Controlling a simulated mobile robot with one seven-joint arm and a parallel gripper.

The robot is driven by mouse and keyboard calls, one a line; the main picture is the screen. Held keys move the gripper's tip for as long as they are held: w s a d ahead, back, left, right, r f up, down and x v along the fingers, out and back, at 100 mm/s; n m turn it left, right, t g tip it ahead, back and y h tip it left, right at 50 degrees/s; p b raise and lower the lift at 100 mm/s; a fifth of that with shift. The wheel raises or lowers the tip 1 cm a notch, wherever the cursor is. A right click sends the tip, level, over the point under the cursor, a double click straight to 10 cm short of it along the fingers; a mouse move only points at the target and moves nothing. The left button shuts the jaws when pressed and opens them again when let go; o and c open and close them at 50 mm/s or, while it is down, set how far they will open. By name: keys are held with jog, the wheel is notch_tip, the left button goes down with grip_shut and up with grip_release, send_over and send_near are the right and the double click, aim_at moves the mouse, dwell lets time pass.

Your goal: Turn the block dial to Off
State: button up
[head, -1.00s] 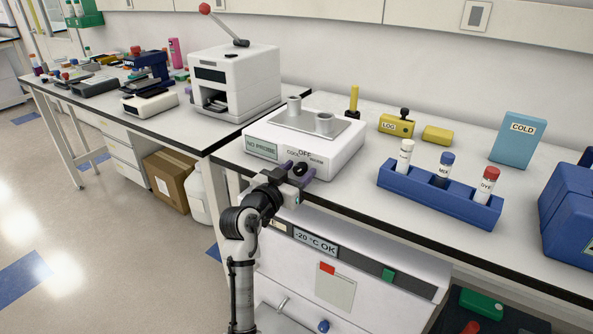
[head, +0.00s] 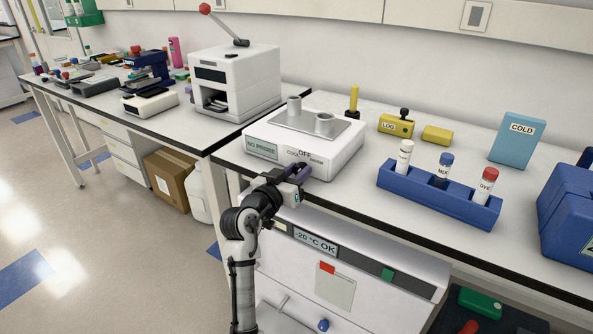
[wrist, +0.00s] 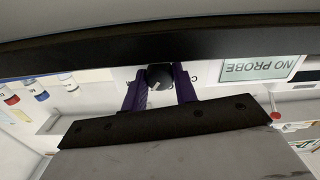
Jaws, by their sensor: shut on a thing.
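The white block unit (head: 345,158) stands at the bench's front edge, with OFF and COOL printed on its front; a further word at right is too small to read. My gripper (head: 299,173) is at that front, over the dial's place below OFF. In the wrist view, upside down, my gripper (wrist: 161,84) has its purple fingers on either side of the round black dial (wrist: 160,74), shut on it. A small pale mark shows on the dial, but I cannot tell which label it points to. In the head view the gripper hides the dial.
The unit's display (head: 262,149) reads NO PROBE. A blue rack (head: 430,198) with several capped tubes stands to the right on the bench. A white press-like machine (head: 250,85) stands behind left. The bench's dark front edge (head: 400,237) runs close to my arm.

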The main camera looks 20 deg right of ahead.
jog(key=n+p, duration=0.2)
jog(key=n, duration=0.2)
jog(key=shift+r+n+p, duration=0.15)
jog(key=shift+n+p, duration=0.2)
jog(key=shift+n, duration=0.05)
jog(key=shift+n+p, duration=0.6)
jog(key=shift+n, duration=0.5)
jog(key=o, duration=1)
jog(key=shift+c, duration=0.2)
jog(key=shift+f, duration=0.2)
jog(key=shift+s+a+f, duration=0.1)
jog(key=shift+a+f, duration=0.05)
jog(key=shift+a, duration=0.05)
